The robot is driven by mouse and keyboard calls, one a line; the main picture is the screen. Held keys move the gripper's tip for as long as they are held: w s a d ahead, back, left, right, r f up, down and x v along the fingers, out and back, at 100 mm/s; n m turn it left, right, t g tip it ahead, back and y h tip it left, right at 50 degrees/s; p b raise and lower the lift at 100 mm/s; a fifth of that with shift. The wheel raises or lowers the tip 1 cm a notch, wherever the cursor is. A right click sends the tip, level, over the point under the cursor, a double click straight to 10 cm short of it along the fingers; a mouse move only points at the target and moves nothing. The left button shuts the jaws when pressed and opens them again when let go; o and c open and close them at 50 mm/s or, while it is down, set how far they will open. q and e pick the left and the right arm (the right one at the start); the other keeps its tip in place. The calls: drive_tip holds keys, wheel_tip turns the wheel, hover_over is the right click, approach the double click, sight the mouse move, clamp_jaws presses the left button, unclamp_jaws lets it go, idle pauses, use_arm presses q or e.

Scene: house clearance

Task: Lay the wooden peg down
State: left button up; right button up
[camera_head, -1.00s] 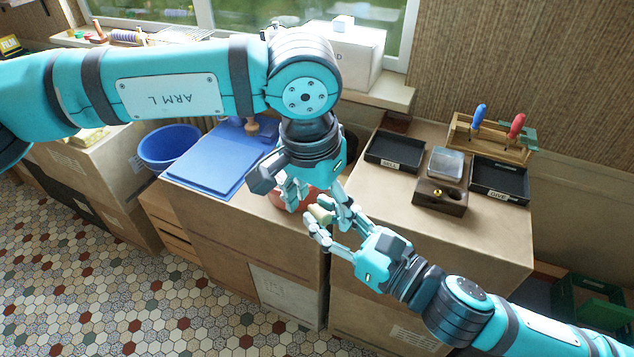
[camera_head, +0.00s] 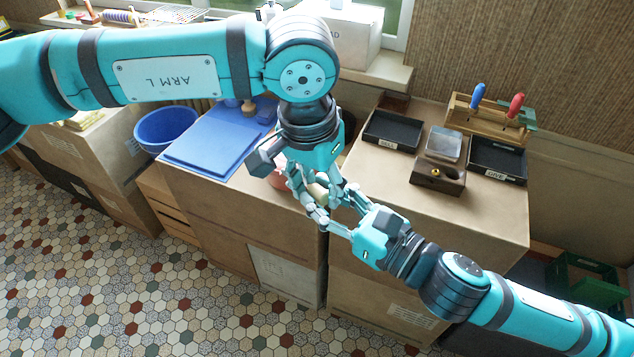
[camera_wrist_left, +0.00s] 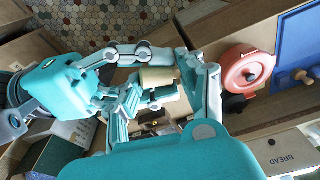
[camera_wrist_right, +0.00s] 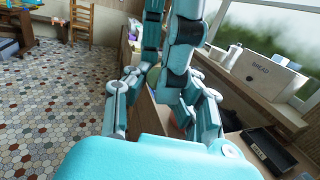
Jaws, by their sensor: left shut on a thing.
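The wooden peg, a short pale cylinder (camera_head: 317,191), is up in the air between my two grippers, partly hidden by their fingers. In the left wrist view the peg (camera_wrist_left: 160,80) shows more clearly. My left gripper (camera_head: 313,188) reaches down from above and is shut on it. My right gripper (camera_head: 330,207) comes in from the lower right, its fingers around the same peg and crossing the left fingers. I cannot tell whether the right fingers press on it. In the right wrist view the right fingers (camera_wrist_right: 160,88) stand apart.
A blue mat (camera_head: 210,150) and a blue bowl (camera_head: 166,126) are at the left. A red round pot (camera_wrist_left: 248,70) sits close by the grippers. On the right box stand black trays (camera_head: 393,130), a small scale (camera_head: 443,145) and a wooden tool rack (camera_head: 487,122).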

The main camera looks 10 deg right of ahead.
drive_tip(key=o, duration=0.5)
drive_tip(key=shift+o, duration=0.2)
drive_tip(key=shift+d, duration=0.1)
